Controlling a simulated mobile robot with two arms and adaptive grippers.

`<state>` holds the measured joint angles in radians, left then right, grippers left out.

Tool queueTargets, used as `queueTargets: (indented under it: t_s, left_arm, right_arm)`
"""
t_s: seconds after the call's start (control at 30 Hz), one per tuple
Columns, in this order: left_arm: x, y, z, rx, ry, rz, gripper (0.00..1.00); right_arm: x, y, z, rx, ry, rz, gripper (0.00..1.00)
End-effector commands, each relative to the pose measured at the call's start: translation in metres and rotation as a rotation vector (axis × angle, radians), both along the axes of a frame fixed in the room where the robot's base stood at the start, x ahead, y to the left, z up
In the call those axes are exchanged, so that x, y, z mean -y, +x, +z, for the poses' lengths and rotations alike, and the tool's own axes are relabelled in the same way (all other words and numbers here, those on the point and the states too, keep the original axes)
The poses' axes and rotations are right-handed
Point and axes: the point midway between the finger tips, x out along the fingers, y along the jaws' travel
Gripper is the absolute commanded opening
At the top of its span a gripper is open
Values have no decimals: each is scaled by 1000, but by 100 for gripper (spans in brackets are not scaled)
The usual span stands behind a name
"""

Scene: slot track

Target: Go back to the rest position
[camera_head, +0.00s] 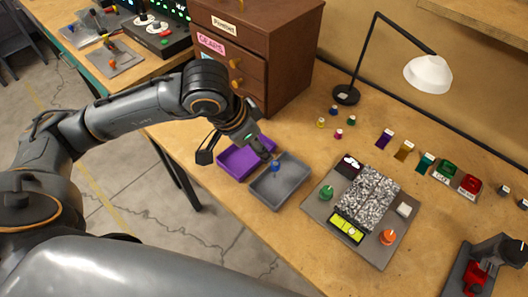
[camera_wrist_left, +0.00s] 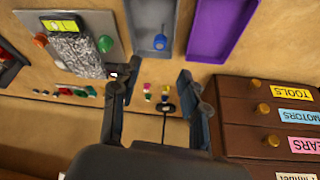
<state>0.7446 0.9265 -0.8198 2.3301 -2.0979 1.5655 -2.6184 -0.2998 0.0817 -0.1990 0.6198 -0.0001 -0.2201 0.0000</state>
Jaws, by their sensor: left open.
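My left gripper (camera_head: 236,150) is open and empty. It hangs over the near edge of the table by the purple tray (camera_head: 236,162) and the grey tray (camera_head: 262,190). In the left wrist view, its two fingers (camera_wrist_left: 157,82) stand wide apart with nothing between them. A small blue knobbed piece (camera_head: 275,167) lies in the grey tray, and it also shows in the left wrist view (camera_wrist_left: 160,41), apart from the fingers. My right gripper is not in view.
A brown drawer cabinet (camera_head: 285,45) stands behind my left arm. A desk lamp (camera_head: 428,73), small coloured pieces (camera_head: 334,110) and a grey panel with knobs (camera_head: 318,207) are on the table. A dark device with a red part (camera_head: 475,277) is at the lower right.

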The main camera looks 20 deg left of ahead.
Motion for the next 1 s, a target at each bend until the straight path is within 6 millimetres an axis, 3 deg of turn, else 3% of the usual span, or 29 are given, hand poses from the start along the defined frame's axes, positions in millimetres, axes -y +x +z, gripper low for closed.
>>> queueTargets:
  t_s: [0.67,0.77,0.87,0.97,1.0]
  left_arm:
    - [2,-4,5,-6,-15,1,44]
    - [24,-12,4,-46,-117,15,44]
    - [72,-33,10,-154,-352,60,44]
    - [132,-62,39,-363,-700,159,44]
    - [153,-72,56,-470,-845,213,44]
  right_arm:
    - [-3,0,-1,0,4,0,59]
    - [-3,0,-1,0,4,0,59]
    - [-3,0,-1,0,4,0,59]
    - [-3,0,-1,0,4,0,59]
    - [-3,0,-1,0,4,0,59]
